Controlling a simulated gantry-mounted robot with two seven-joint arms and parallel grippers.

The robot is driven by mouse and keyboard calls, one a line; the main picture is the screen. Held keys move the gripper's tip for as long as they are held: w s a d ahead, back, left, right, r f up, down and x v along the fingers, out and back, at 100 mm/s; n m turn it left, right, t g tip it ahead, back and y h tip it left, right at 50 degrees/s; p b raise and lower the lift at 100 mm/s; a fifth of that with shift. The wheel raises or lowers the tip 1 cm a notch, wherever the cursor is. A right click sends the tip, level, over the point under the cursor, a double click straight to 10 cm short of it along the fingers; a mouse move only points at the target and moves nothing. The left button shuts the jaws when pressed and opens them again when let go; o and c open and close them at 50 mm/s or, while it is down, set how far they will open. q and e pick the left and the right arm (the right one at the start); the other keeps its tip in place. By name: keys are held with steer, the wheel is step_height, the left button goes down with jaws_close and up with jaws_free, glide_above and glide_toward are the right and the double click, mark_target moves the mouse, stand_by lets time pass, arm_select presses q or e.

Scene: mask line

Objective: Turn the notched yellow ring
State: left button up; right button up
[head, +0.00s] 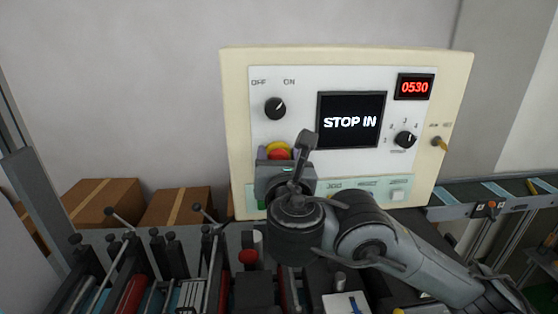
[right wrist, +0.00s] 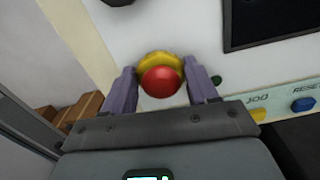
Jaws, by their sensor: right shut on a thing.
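The yellow ring (head: 277,146) sits around a red mushroom button (head: 279,155) at the lower left of the control panel (head: 233,90). In the right wrist view the ring (right wrist: 158,60) shows above and behind the red button (right wrist: 162,82). My right gripper (right wrist: 164,75) has one finger on each side of the ring and is closed on it. In the head view the gripper hides the ring's lower part. The ring's notches cannot be made out. My left gripper is not in view.
The panel has an OFF/ON knob (head: 275,108), a screen reading "STOP IN" (head: 350,120), a red counter showing 0530 (head: 415,87), a selector knob (head: 405,139) and a yellow key (head: 439,142). Boxes (head: 103,203) stand behind at left. Machine rods and levers fill the foreground.

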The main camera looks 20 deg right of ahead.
steer(key=m+b, duration=0.3)
steer(key=m, duration=0.1)
steer(key=shift+f, duration=0.2)
steer(key=shift+d+m+b, duration=0.1)
steer(key=shift+m+b, duration=0.5)
steer(key=shift+m, duration=0.4)
steer(key=shift+r+m+b, duration=0.1)
steer(key=shift+m+b, duration=0.35)
steer(key=shift+m, duration=0.35)
